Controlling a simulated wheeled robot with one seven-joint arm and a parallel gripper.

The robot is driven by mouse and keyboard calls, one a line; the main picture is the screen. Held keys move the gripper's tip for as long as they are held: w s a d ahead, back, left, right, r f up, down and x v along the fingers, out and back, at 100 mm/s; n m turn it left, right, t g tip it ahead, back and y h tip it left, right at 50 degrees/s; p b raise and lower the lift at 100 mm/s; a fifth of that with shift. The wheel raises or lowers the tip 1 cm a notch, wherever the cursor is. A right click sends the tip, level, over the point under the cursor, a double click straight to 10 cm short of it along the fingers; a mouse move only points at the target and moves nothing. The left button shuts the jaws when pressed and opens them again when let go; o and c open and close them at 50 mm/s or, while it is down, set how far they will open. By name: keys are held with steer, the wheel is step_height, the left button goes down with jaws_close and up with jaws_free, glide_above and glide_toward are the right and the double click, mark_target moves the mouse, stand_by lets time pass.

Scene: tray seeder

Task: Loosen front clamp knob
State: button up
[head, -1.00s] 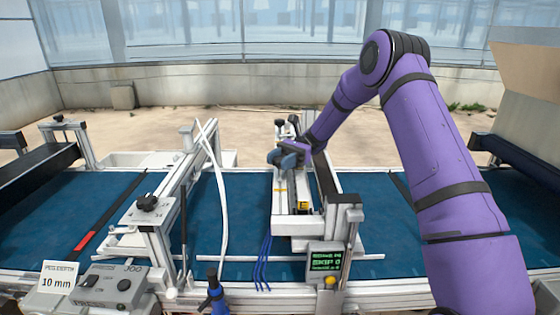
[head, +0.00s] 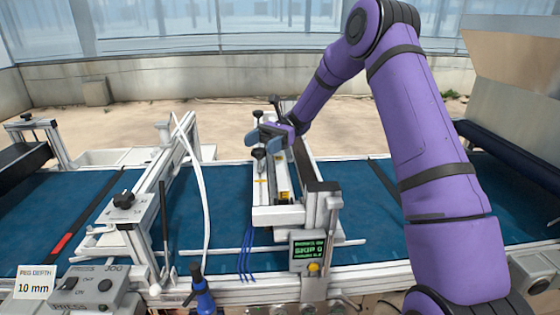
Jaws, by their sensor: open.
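My gripper (head: 262,137) is at the far part of the seeder's cross-rail unit, its grey-blue fingers open and pointing left. A black knob (head: 259,154) stands on the unit's pale rail (head: 261,182), just below the fingers. The gripper looks apart from it, but the gap is too small to be sure. Another black knob (head: 258,115) shows behind the gripper. A black knob (head: 123,198) also sits on the left bracket (head: 125,212), well away from the gripper. Which knob is the front clamp knob is not marked.
The blue belt (head: 360,215) runs across under the frames. A small display (head: 308,248) with green text stands at the unit's near end. A white hose (head: 205,195) and blue tubes (head: 246,255) hang left of the unit. A grey control box (head: 90,287) is front left.

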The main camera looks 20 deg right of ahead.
steer(key=s+r, duration=0.1)
steer(key=s, duration=1.2)
steer(key=shift+s, duration=0.2)
steer(key=shift+r, duration=0.1)
